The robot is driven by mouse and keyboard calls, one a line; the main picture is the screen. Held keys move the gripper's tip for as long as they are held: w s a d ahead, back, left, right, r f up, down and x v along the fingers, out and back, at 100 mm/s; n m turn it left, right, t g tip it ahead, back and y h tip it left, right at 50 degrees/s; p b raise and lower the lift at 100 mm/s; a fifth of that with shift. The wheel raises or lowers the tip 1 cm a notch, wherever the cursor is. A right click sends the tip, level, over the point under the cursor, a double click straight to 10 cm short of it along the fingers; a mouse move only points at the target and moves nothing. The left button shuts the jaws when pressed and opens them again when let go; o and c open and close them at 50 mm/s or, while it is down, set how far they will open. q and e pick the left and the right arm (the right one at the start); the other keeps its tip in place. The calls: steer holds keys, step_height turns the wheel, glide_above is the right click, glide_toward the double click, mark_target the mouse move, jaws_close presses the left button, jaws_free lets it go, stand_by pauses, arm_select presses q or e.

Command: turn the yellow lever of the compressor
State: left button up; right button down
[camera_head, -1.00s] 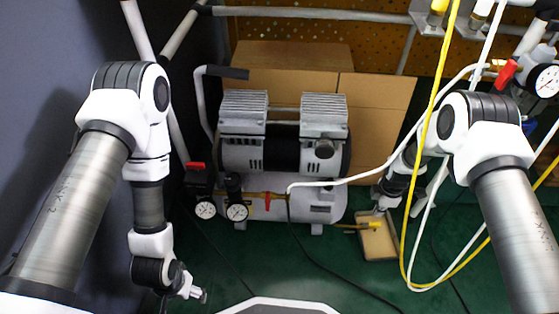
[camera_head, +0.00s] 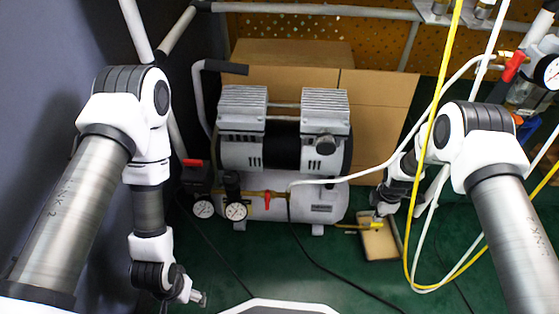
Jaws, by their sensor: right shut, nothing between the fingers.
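The compressor (camera_head: 262,153) stands on the green floor in the middle, grey with a black centre and two ribbed heads. A yellow lever (camera_head: 350,226) lies level at its lower right, just below the tank, pointing toward a tan block (camera_head: 378,246). My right gripper (camera_head: 379,217) is shut and empty, right beside the lever's right end and over the block's upper edge. Whether it touches the lever is too small to tell. My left gripper (camera_head: 197,298) hangs low at the left, away from the compressor; its fingers are too small to judge.
Two gauges (camera_head: 236,211) and a small red lever (camera_head: 267,201) sit at the compressor's front. A white hose (camera_head: 350,178) and a yellow hose (camera_head: 421,170) hang around my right arm. A black cable (camera_head: 310,259) crosses the floor. Cardboard (camera_head: 382,120) stands behind.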

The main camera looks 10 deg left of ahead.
steer(key=shift+s+d+p, duration=0.2)
steer(key=shift+s+p, duration=0.6)
steer(key=shift+s, duration=0.05)
steer(key=shift+s+r, duration=0.1)
